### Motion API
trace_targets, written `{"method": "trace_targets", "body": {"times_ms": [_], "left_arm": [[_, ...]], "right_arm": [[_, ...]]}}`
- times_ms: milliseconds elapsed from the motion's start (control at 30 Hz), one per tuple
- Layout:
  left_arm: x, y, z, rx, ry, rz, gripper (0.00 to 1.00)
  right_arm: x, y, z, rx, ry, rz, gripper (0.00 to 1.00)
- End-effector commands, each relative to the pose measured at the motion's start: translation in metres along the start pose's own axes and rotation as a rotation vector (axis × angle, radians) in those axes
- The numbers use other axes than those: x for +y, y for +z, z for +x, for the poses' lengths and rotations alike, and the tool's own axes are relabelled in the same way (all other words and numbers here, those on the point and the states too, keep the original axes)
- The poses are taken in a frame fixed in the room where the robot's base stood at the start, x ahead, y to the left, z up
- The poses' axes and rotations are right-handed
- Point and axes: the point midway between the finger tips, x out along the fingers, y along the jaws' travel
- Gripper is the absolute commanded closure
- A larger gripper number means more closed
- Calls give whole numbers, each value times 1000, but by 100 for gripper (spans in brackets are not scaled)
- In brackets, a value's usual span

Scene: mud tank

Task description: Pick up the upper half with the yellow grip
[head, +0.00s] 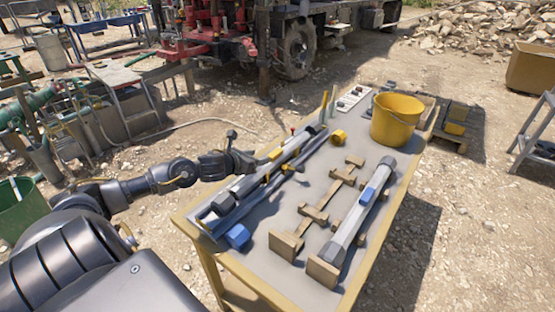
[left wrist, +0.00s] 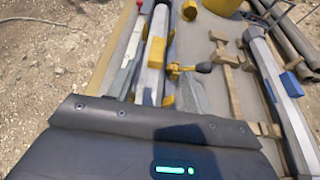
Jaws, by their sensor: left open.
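The upper half with the yellow grip (head: 276,154) is a long grey half-tube lying along the left side of the table. Its yellow grip also shows in the left wrist view (left wrist: 155,53), upright in the picture. My left gripper (head: 243,161) is open at the table's left edge, close beside the yellow grip. My right gripper is not in view.
A similar half with a blue grip (head: 368,195) rests on wooden blocks (head: 313,214) at the table's right. A yellow bucket (head: 396,120) stands at the far end. A yellow-ended tool (head: 338,137) and a blue block (head: 238,236) lie nearby. Bare tabletop (head: 279,217) shows between.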

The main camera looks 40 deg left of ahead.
Motion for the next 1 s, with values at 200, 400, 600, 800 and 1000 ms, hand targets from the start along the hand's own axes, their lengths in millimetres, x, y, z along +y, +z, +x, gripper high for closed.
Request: {"method": "trace_targets", "body": {"times_ms": [200,400,600,800,1000], "left_arm": [[1,1,32,-1,2,-5,49],[-2,0,46,1,-2,-1,49],[-1,2,55,1,-3,-3,49],[0,0,83,1,-3,-4,49],[0,-2,98,1,-4,0,49]], "right_arm": [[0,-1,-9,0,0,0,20],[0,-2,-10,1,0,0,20],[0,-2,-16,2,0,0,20],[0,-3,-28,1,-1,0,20],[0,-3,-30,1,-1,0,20]]}}
